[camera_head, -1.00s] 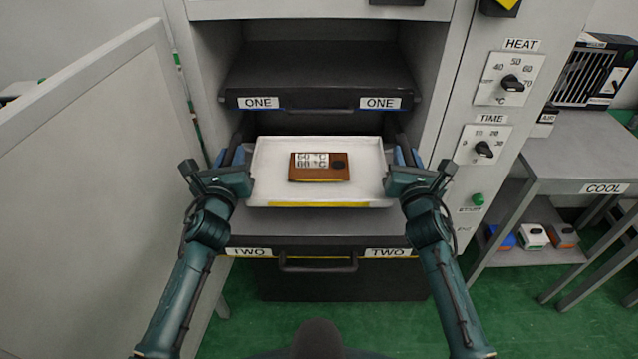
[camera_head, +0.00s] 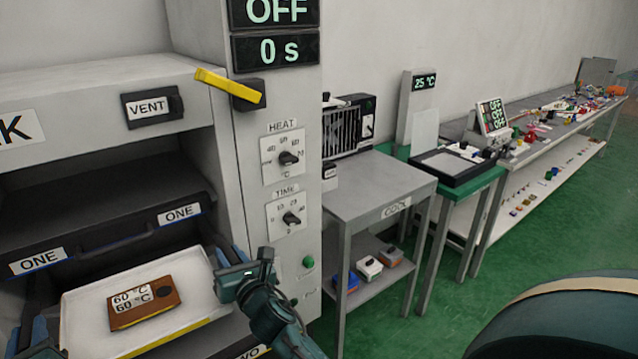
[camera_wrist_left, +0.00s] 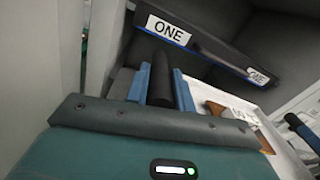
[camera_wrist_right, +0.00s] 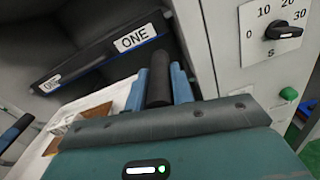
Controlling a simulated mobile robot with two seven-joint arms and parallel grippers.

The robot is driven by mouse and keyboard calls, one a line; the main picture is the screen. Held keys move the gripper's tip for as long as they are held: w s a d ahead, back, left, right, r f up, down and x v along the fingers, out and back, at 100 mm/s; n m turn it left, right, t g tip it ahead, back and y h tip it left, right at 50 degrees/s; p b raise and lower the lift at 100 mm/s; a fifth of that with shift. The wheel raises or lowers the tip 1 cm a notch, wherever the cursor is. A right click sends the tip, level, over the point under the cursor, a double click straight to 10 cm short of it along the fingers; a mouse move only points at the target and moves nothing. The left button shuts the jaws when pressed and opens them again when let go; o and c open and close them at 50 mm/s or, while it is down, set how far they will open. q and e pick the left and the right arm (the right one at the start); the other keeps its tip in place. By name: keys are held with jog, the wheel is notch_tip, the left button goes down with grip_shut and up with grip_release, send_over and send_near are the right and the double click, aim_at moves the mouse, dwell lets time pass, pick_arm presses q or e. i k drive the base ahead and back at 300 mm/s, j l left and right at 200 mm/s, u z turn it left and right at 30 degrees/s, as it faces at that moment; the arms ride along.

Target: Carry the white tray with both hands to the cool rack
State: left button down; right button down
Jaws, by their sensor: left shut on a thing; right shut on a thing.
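The white tray (camera_head: 85,300) is at the lower left of the head view, below shelf ONE at the oven opening. A brown block (camera_head: 145,302) labelled 60 °C lies on it. My left gripper (camera_head: 38,338), partly cut off at the frame edge, is shut on the tray's left handle, a dark bar (camera_wrist_left: 160,82) between its blue fingers. My right gripper (camera_head: 222,262) is shut on the right handle, a dark bar (camera_wrist_right: 160,82) in the right wrist view. The cool rack (camera_head: 368,182), a grey table labelled COOL, stands right of the oven, its top mostly clear.
The oven's control column (camera_head: 285,130) with its dials and a yellow lever (camera_head: 228,86) stands between the tray and the cool rack. A black grille box (camera_head: 348,125) is at the rack's back. Small coloured blocks (camera_head: 370,268) sit on its lower shelf. Green floor is open in front.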

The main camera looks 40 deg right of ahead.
aim_at(367, 181)
jog(key=l+z, duration=0.15)
jog(key=z, duration=2.55)
jog(key=i+l, duration=0.1)
jog(key=i, duration=2.55)
jog(key=i+u, duration=0.15)
jog(key=u, duration=1.65)
